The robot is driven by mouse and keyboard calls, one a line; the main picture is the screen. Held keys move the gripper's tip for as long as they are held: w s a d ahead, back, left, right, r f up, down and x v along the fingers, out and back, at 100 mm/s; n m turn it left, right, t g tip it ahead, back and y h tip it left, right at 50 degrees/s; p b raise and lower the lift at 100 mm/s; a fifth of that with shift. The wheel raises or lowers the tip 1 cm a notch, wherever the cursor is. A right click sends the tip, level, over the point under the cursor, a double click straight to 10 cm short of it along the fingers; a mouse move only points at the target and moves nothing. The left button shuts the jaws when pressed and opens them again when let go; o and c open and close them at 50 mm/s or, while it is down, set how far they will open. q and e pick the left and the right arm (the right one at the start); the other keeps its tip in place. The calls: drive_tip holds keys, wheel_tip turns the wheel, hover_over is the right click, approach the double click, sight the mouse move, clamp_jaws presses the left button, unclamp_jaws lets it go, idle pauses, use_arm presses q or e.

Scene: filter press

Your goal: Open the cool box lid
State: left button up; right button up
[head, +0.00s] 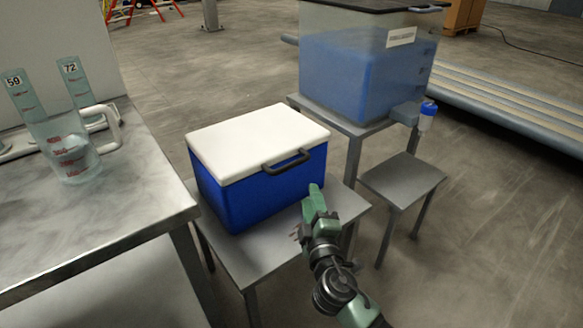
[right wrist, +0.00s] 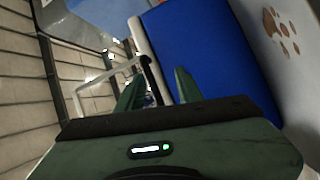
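The cool box (head: 262,192) has a blue body and a white lid (head: 255,138), which lies shut on top. A dark grey loop handle (head: 286,163) sticks out from the lid's front edge. My right gripper (head: 314,190) is in front of the box, just below the handle's right end, apart from it in the head view. In the right wrist view its two green fingers (right wrist: 159,82) are spread. The handle (right wrist: 150,75) shows beyond and between them, with the blue box wall (right wrist: 200,45) behind; contact cannot be told. My left gripper is not in view.
The box stands on a small grey table (head: 262,262). Behind right is a tank of blue liquid (head: 362,72) on a stand. A low grey stool (head: 403,180) stands at right.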

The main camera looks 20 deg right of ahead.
sight(291, 163)
drive_tip(key=w+r+n, duration=0.1)
drive_tip(key=w, duration=0.2)
drive_tip(key=w+a+r+n+t+y, duration=0.1)
drive_tip(key=w, duration=0.2)
drive_tip(key=w+r+n+y, duration=0.1)
drive_tip(key=w, duration=0.3)
drive_tip(key=shift+w+a+r+n+t, duration=0.1)
drive_tip(key=shift+a+r+n+t, duration=0.2)
drive_tip(key=shift+a+n, duration=0.1)
clamp_jaws()
idle(0.9)
